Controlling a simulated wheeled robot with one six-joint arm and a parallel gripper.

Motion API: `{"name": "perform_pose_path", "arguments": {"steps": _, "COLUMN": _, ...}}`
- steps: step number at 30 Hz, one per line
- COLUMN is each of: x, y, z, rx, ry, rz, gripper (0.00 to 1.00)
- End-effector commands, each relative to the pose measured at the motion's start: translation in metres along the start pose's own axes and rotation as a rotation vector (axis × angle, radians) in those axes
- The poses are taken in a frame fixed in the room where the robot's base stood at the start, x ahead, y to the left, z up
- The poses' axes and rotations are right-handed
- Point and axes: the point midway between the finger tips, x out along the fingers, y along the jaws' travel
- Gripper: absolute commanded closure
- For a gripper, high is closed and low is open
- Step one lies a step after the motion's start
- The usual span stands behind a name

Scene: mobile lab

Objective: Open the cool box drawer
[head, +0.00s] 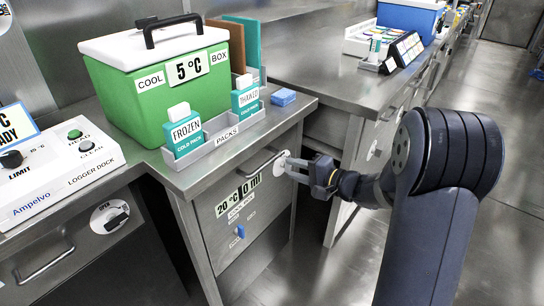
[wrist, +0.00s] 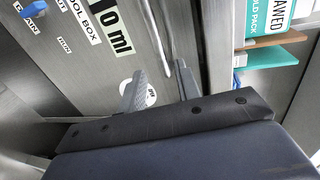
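The cool box drawer (head: 245,215) is a steel front below the counter, labelled "20 °C", "0 ml" and "COOL BOX". It looks shut. Its bar handle (head: 262,164) runs along the top of the front. In the wrist view, the handle (wrist: 168,30) reaches down toward the space between my fingertips, and the drawer front (wrist: 75,75) fills the left. My gripper (head: 289,163) is at the handle's right end, by a round white sticker. In the wrist view, my gripper (wrist: 160,80) has its fingers apart. Contact with the handle cannot be told.
The green cool box (head: 150,95) stands on the counter, with a cold-pack rack (head: 215,140) in front and a small blue block (head: 283,97) near the edge. A logger dock (head: 50,165) is at left. Another bench (head: 310,65) stands at right. The floor (head: 480,120) is clear at right.

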Motion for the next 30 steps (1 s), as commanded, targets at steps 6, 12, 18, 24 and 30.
{"name": "perform_pose_path", "arguments": {"steps": 6, "x": 0.041, "y": 0.002, "z": 0.002, "rx": -0.001, "ry": -0.006, "rz": 0.002, "gripper": 0.68}}
{"name": "perform_pose_path", "arguments": {"steps": 12, "x": 0.076, "y": 0.002, "z": 0.002, "rx": 0.001, "ry": -0.005, "rz": 0.002, "gripper": 0.68}}
{"name": "perform_pose_path", "arguments": {"steps": 18, "x": 0.095, "y": 0.001, "z": 0.002, "rx": 0.001, "ry": -0.004, "rz": 0.003, "gripper": 0.68}}
{"name": "perform_pose_path", "arguments": {"steps": 24, "x": 0.098, "y": 0.001, "z": 0.002, "rx": 0.001, "ry": -0.002, "rz": 0.003, "gripper": 0.68}}
{"name": "perform_pose_path", "arguments": {"steps": 30, "x": 0.097, "y": 0.001, "z": 0.002, "rx": 0.001, "ry": -0.002, "rz": 0.003, "gripper": 0.74}}
